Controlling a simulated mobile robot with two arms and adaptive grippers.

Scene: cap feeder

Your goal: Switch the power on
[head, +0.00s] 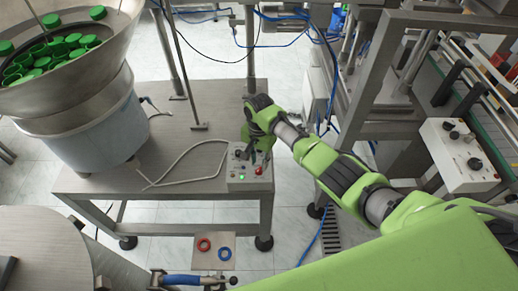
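A small grey control box (250,176) sits at the front right corner of the metal feeder table. My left gripper is not in view.
A large bowl feeder (100,100) with green caps (50,55) stands on the left of the table (165,180). A thin post (190,80) rises behind the box. Another control box (457,155) is at the right. A cable lies across the table.

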